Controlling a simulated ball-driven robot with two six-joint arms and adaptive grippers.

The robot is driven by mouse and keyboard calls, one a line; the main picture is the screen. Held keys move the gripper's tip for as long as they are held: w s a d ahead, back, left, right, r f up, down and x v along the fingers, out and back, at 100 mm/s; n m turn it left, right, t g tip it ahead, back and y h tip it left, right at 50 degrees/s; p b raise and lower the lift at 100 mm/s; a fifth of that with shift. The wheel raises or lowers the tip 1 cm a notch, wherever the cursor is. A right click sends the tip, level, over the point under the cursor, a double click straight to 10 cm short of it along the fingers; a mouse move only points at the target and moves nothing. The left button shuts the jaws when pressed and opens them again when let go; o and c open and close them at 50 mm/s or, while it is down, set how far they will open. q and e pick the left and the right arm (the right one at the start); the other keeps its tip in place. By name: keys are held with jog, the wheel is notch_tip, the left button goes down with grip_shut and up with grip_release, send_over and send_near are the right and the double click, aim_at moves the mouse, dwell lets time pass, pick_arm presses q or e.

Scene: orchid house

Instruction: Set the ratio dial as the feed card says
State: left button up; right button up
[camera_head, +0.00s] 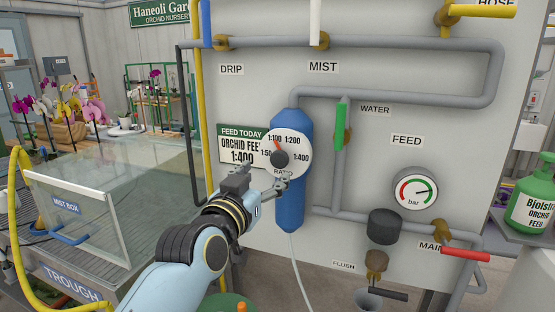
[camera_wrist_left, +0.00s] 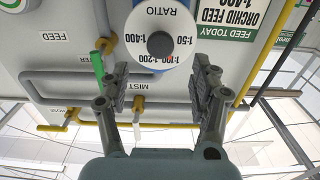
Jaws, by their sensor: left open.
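The ratio dial (camera_head: 299,170) is a round white face on a blue cylinder, marked 1:50, 1:100, 1:200 and 1:400. Its dark knob (camera_head: 279,158) has a red pointer (camera_head: 278,143) that leans up and left toward 1:100. The feed card (camera_head: 227,136) beside it reads "FEED TODAY, ORCHID FEED 1:400". My left gripper (camera_head: 267,178) is open and empty just below and in front of the dial. In the left wrist view, upside down, the open fingers (camera_wrist_left: 161,83) are spread below the knob (camera_wrist_left: 160,44), apart from it. My right gripper is out of view.
Grey pipes (camera_head: 400,43) and the green water handle (camera_head: 342,124) are right of the dial. A pressure gauge (camera_head: 415,190) and red main handle (camera_head: 465,254) sit farther right. A glass mist box (camera_head: 80,205) stands at left. A white hose (camera_head: 300,265) hangs below the cylinder.

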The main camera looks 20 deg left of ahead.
aim_at(278, 162)
pick_arm(q)
jog(key=w+b, duration=0.1)
jog(key=w, duration=0.2)
jog(key=w+b, duration=0.1)
jog(key=w, duration=0.2)
jog(key=shift+w+d+f, duration=0.1)
jog(key=shift+w+f, duration=0.1)
jog(key=shift+w, duration=0.1)
jog(key=shift+w+r+b, duration=0.15)
jog(key=shift+w+b, duration=0.3)
jog(key=shift+w, duration=0.25)
jog(key=shift+c, duration=0.9)
jog(key=c, duration=1)
